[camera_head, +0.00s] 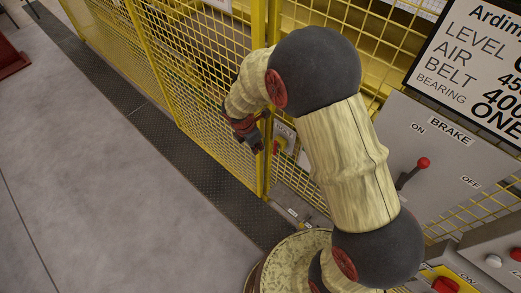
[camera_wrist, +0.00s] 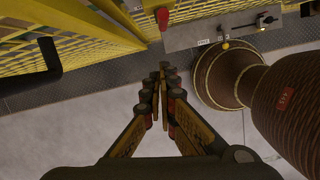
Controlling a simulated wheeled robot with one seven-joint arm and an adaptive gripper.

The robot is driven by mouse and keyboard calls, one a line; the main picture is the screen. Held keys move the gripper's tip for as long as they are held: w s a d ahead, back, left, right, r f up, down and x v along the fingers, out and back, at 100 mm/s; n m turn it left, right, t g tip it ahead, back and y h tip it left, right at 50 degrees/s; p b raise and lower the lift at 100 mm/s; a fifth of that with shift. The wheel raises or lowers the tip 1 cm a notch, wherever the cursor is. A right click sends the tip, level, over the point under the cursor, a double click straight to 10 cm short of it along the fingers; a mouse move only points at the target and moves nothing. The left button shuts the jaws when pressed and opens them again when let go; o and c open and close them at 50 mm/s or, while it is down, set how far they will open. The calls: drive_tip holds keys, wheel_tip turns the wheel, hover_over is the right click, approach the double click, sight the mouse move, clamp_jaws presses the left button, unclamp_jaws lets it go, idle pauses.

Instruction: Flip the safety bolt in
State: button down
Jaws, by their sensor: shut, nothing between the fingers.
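My gripper (camera_head: 257,148) is beside the yellow mesh gate, near a yellow post. In the wrist view my gripper (camera_wrist: 163,72) points away with its fingertips together and nothing between them. A small red knob (camera_wrist: 162,16) shows beyond the fingertips, at the left end of a grey plate (camera_wrist: 205,30), apart from the gripper. I cannot tell for sure whether this knob belongs to the safety bolt. A small panel (camera_head: 284,134) with a red and yellow part is just right of my gripper in the head view, partly hidden by my arm.
Yellow mesh fencing (camera_head: 200,85) runs along a dark floor strip (camera_head: 150,118). A black bar handle (camera_wrist: 42,70) is at the left in the wrist view. A brake panel (camera_head: 450,150) with a red-knobbed lever (camera_head: 421,164) is right of my arm. Open grey floor (camera_head: 90,190) lies left.

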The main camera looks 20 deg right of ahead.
drive_tip(key=shift+p+v, duration=0.35)
drive_tip(key=shift+v, duration=1.9)
drive_tip(key=shift+a, duration=0.15)
drive_tip(key=s+d+r+m+t+y+b, duration=0.2)
drive_tip(key=s+d+r+m+t+b, duration=0.1)
drive_tip(key=s+r+m, duration=1.8)
wheel_tip(320, 180, up, 3)
drive_tip(key=shift+s+d+f+m+t+y+b, duration=0.2)
drive_tip(key=shift+s+f+m+t+y+b, duration=0.1)
drive_tip(key=shift+s+t+b, duration=0.4)
drive_tip(key=shift+w, duration=0.1)
